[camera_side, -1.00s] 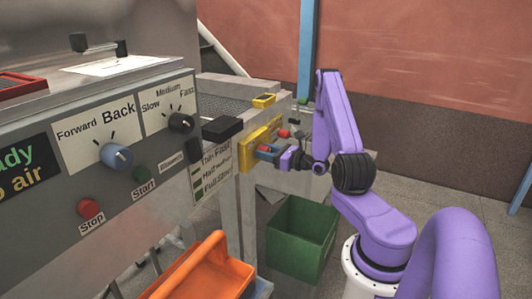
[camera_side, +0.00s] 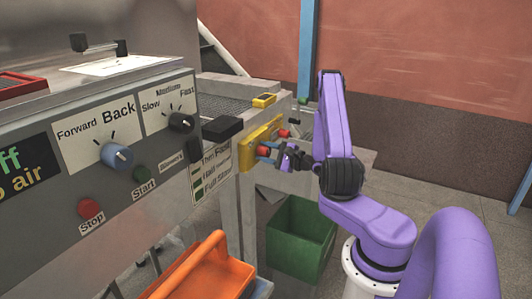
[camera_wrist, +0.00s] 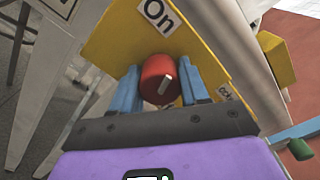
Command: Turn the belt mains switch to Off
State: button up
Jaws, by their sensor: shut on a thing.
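The belt mains switch is a red knob (camera_wrist: 156,72) with a white pointer line, on a yellow plate (camera_wrist: 118,45). In the wrist view the blue fingers of my gripper (camera_wrist: 160,90) lie on both sides of the knob, shut on it. An "On" label (camera_wrist: 160,14) is above it. A second label (camera_wrist: 228,92) sits at lower right, partly hidden by a finger and hard to read. The pointer is slanted in the view. In the side view my gripper (camera_side: 265,154) is at the near red knob (camera_side: 262,152) on the yellow box (camera_side: 248,150).
Another red knob (camera_side: 284,133) sits farther along the yellow box. The grey control panel (camera_side: 65,190) is left, with a dark display (camera_side: 25,165) partly reading "ff" and "o air". A green bin (camera_side: 300,235) and an orange crate (camera_side: 205,270) stand below.

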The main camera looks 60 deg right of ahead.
jog(key=shift+n, duration=2.2)
jog(key=o, duration=1)
jog(key=shift+o, duration=0.2)
jog(key=s, duration=1.7)
jog(key=shift+s, duration=0.25)
jog(key=shift+a, duration=0.1)
